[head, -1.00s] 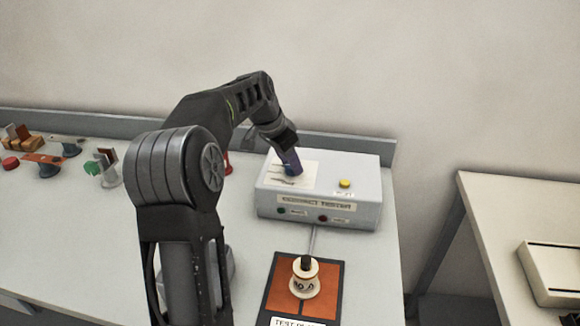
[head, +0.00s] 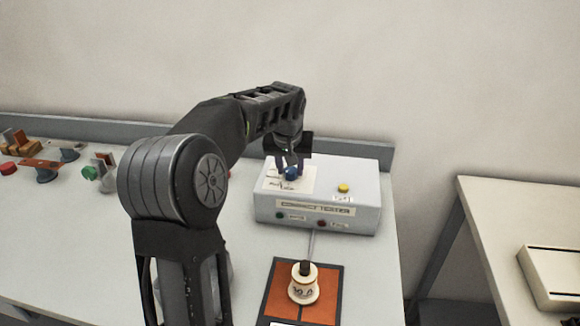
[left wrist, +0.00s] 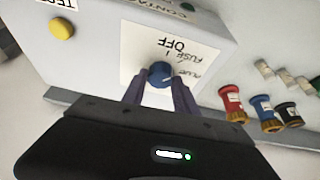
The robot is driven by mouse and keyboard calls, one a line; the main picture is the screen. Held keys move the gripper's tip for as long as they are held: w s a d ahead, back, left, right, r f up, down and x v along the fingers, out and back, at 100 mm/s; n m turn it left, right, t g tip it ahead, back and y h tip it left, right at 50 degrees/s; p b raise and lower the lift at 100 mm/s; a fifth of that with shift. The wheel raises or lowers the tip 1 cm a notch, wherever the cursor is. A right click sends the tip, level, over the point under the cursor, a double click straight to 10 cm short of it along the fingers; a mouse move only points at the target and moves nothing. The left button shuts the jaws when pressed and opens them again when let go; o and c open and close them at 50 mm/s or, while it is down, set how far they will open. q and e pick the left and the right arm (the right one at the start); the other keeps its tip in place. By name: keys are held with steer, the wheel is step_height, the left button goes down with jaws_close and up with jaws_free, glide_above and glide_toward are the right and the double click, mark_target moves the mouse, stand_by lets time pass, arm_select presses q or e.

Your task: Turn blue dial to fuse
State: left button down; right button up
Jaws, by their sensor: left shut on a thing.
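The blue dial (head: 290,173) sits on the white label panel (head: 303,183) on top of the grey contact tester box (head: 345,212). In the left wrist view the dial (left wrist: 159,74) stands beside the printed words OFF, FUSE and PLUG. A small pale mark shows on its lower right side, but I cannot tell exactly which word it points to. My left gripper (head: 292,162) reaches down over the box and is shut on the dial, with one finger on each side in the left wrist view (left wrist: 160,88). My right gripper is not in view.
A yellow button (head: 343,188) is on the box, right of the dial. A cream bushing (head: 304,283) stands on the orange test plate (head: 329,290) in front. Red (left wrist: 233,104), blue (left wrist: 265,113) and black (left wrist: 289,114) fuse-like parts stand nearby. Several small parts lie on the left.

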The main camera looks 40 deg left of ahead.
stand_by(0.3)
arm_select(q)
steer(key=c, duration=0.9)
jaws_free()
steer(key=shift+c, duration=0.2)
steer(key=b+v, duration=0.1)
steer(key=v, duration=0.6)
steer(key=shift+r, duration=0.4)
steer(key=shift+d, duration=0.2)
